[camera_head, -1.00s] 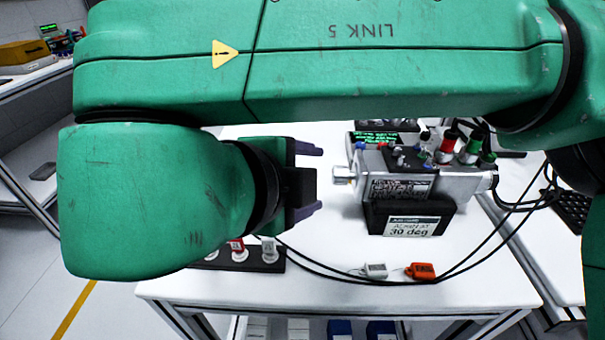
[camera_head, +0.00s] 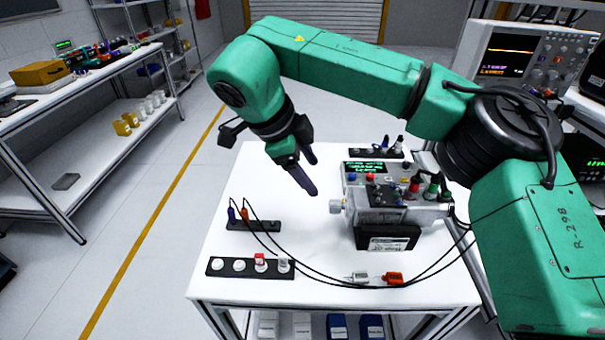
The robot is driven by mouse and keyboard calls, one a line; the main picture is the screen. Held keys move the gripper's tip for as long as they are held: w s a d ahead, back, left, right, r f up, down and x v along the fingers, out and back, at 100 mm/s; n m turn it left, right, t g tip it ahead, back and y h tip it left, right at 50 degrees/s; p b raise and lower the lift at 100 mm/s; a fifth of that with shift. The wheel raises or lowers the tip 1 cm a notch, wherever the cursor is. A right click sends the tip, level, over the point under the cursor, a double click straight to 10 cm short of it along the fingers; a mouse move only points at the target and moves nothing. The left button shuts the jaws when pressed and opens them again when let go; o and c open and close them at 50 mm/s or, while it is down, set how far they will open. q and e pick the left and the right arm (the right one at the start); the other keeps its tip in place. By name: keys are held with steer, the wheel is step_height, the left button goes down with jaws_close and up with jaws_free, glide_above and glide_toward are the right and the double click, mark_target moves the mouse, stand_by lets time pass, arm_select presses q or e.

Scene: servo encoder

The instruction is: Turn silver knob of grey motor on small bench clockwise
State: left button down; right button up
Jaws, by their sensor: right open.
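The grey motor (camera_head: 420,214) sits on the right part of the small white bench (camera_head: 232,285). Its silver knob (camera_head: 336,206) sticks out from its left end. A black block with a white label (camera_head: 388,244) is at the motor's front. My right gripper (camera_head: 313,174) is open and empty, above the bench to the upper left of the knob. Its dark fingers point down and right, apart from the knob. My left gripper is not in view.
A black strip with round pieces (camera_head: 250,268) lies at the front left. Cables run from a small holder (camera_head: 253,225) past white and orange tags (camera_head: 392,278) to the motor. An oscilloscope (camera_head: 520,60) stands at the back right. The bench's back left is clear.

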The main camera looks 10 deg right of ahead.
steer(key=b, duration=0.1)
glide_toward(333, 204)
steer(key=s+x, duration=0.1)
steer(key=x, duration=0.6)
steer(key=w+p+x, duration=0.1)
steer(key=x, duration=0.1)
steer(key=shift+d+f, duration=0.1)
steer(key=shift+f, duration=0.05)
steer(key=shift+w+d+f, duration=0.1)
steer(key=shift+f, duration=0.2)
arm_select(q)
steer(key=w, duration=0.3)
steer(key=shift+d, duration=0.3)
arm_select(e)
jaws_close()
